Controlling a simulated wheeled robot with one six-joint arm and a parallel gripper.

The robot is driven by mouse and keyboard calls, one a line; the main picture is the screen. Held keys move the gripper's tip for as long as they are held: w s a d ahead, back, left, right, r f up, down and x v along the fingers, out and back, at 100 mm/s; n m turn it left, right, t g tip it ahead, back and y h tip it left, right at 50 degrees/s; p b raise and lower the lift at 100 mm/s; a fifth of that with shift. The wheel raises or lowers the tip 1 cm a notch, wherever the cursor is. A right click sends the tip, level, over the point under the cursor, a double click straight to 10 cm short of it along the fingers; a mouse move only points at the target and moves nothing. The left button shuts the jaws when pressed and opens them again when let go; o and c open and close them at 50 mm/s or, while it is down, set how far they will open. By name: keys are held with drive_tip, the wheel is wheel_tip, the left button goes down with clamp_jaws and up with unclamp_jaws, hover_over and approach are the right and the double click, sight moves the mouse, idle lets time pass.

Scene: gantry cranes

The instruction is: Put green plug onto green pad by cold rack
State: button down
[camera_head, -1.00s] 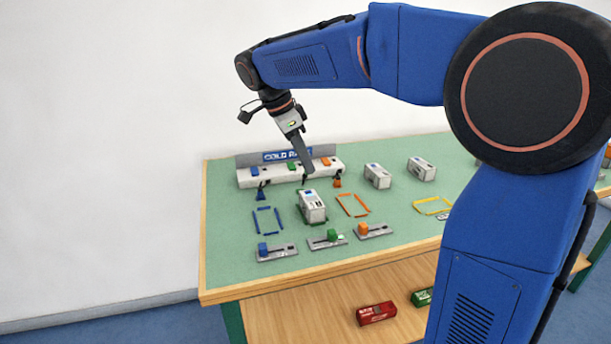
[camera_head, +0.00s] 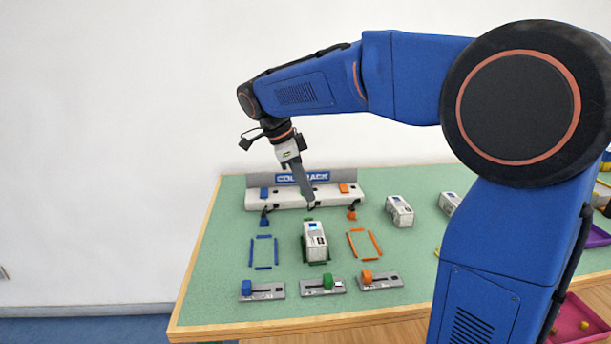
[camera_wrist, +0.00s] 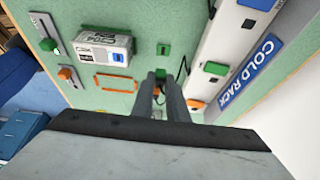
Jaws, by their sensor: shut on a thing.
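The cold rack (camera_head: 290,198) is a long white block with a blue sign at the back of the table. My gripper (camera_head: 311,204) points down just in front of its middle, with its fingers close together. A dark cable runs from the rack to the fingertips, which are shut on the green plug; the fingers mostly hide it. A small green patch (camera_head: 309,219) shows below the fingertips, behind a white module; it also shows just beyond the fingertips in the wrist view (camera_wrist: 163,48).
A blue plug (camera_head: 264,221) and an orange plug (camera_head: 352,214) stand on either side. The white module (camera_head: 315,241) stands inside a green outline, between blue and orange outlines. Several sliders (camera_head: 322,287) line the front. More modules (camera_head: 399,211) stand to the right.

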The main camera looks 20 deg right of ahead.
drive_tip(key=shift+w+f, duration=0.1)
drive_tip(key=shift+f, duration=2.65)
drive_tip(key=shift+f, duration=0.35)
idle(0.3)
drive_tip(key=c, duration=1.2)
unclamp_jaws()
drive_tip(key=shift+r, duration=0.1)
drive_tip(key=shift+r, duration=3.4)
